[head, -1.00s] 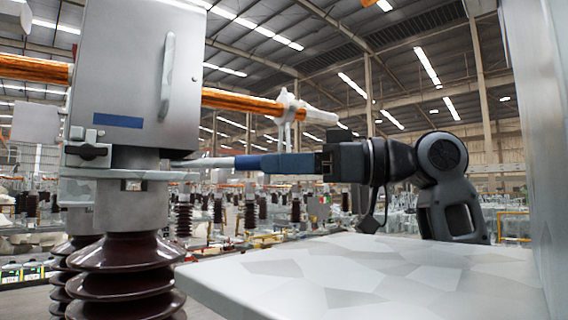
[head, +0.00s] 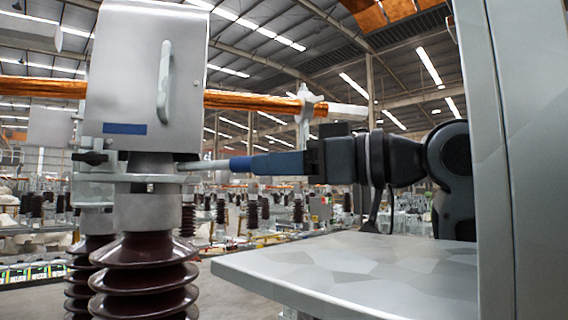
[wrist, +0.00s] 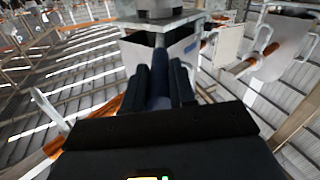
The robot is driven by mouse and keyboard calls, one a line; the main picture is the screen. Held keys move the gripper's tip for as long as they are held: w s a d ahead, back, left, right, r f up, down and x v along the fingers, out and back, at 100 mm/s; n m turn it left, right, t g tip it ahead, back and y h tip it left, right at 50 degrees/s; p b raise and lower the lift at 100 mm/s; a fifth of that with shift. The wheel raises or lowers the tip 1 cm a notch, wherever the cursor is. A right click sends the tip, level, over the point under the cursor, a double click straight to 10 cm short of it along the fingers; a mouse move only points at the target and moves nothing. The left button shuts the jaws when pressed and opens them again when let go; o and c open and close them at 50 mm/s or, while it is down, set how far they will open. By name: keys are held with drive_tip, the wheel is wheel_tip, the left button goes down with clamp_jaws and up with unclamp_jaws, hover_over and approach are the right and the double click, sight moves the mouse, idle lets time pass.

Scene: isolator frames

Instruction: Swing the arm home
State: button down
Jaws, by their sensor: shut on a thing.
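My gripper (head: 292,162) is shut on the blue grip (head: 255,164) of a thin grey lever (head: 207,165). The lever reaches left, nearly level, to the plate below a grey metal box (head: 146,80); its exact joint there is hard to make out. In the wrist view, the blue grip (wrist: 160,88) lies between the two dark fingers of my gripper (wrist: 161,90). A copper tube (head: 252,102) runs behind the box and out to the right, with a pale clamp (head: 306,105) and a white end piece (head: 348,112) above my gripper.
A brown ribbed insulator (head: 145,270) stands under the box, with another behind it. A black knob (head: 90,157) sits at the plate's left. Below my arm is a pale flat surface (head: 330,265), and a tall grey panel (head: 520,150) hides part of my arm at the right.

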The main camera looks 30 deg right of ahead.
drive_tip(key=shift+a, duration=0.1)
drive_tip(key=c, duration=0.9)
unclamp_jaws()
drive_tip(key=shift+s, duration=0.1)
drive_tip(key=shift+b+v, duration=0.75)
drive_tip(key=shift+v, duration=3.15)
